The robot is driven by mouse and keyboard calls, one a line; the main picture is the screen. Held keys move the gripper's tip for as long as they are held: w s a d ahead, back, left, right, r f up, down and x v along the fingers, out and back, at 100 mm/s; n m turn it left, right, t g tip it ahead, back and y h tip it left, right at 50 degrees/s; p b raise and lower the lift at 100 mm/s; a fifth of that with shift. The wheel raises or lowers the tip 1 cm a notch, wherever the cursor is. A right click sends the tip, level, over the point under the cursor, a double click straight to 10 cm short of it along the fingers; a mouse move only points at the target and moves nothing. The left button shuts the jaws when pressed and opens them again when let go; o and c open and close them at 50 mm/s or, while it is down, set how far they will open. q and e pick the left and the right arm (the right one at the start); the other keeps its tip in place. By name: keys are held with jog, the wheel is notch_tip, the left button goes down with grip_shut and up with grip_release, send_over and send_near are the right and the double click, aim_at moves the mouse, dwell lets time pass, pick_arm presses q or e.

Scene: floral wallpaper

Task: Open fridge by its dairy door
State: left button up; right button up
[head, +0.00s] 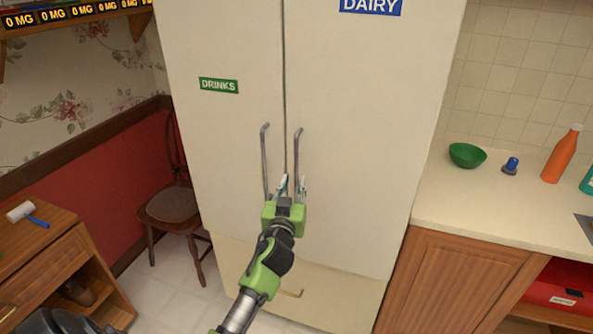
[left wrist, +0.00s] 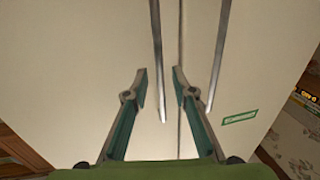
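A tall cream fridge has two doors side by side. The right dairy door (head: 360,120) bears a blue DAIRY label (head: 371,6); the left door (head: 215,140) bears a green DRINKS label (head: 219,86). Both doors look shut. The dairy door's grey bar handle (head: 299,155) stands right of the seam, and the drinks handle (head: 265,160) left of it. My left gripper (head: 293,184) is open at the lower end of the handles. In the left wrist view the dairy handle (left wrist: 158,60) shows between its fingers, not visibly gripped; the drinks handle (left wrist: 217,50) lies outside them.
A counter (head: 470,205) on the right holds a green bowl (head: 467,155), a small blue item (head: 511,165) and an orange bottle (head: 562,155). A dark chair (head: 172,205) and a wooden cabinet (head: 50,255) stand left.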

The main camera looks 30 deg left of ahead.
aim_at(296, 175)
pick_arm(q)
jog(key=shift+p+x, duration=0.3)
jog(key=shift+x, duration=2.2)
grip_shut()
